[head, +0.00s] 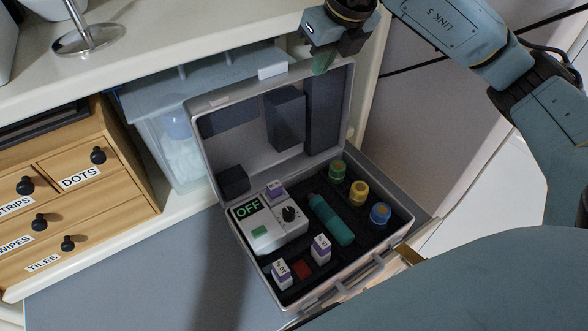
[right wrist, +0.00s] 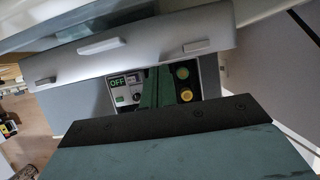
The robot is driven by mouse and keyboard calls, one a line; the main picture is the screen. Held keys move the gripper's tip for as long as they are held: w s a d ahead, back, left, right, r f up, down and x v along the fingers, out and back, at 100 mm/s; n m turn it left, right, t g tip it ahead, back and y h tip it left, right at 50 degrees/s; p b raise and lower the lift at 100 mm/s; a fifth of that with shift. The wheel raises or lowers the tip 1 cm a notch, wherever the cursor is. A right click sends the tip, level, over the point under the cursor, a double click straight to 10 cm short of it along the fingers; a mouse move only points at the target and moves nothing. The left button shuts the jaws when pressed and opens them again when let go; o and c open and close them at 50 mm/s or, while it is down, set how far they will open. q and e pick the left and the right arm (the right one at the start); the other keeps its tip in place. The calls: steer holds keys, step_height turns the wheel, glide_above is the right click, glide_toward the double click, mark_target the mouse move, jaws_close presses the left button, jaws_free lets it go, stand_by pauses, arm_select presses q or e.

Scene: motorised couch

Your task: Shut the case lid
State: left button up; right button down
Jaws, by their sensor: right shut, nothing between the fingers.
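The grey case (head: 345,290) stands open on the grey surface, its lid (head: 235,110) raised and leaning back. Inside are a white device with an OFF display (head: 270,225), a teal bottle (head: 331,220), several small white-and-purple boxes and three capped vials (head: 358,192). My right gripper (head: 325,62) is shut and empty at the lid's upper right edge; I cannot tell whether it touches. My left gripper is not in view.
A clear bin with a blue lid (head: 200,85) stands right behind the case lid. A wooden drawer unit (head: 90,195) is at the left under a white shelf (head: 150,42). The grey surface (head: 130,270) left of the case is clear.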

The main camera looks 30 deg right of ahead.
steer(key=shift+s, duration=0.25)
steer(key=shift+s+d+b, duration=0.1)
steer(key=shift+s+b, duration=0.3)
steer(key=shift+s, duration=0.6)
steer(key=shift+s+f, duration=0.1)
steer(key=shift+s, duration=0.15)
steer(key=shift+s+d+b, duration=0.1)
steer(key=shift+s+b, duration=0.3)
steer(key=shift+s, duration=0.65)
step_height(320, 180, up, 5)
steer(key=p, duration=0.3)
steer(key=shift+w+p, duration=0.15)
steer(key=shift+p, duration=0.25)
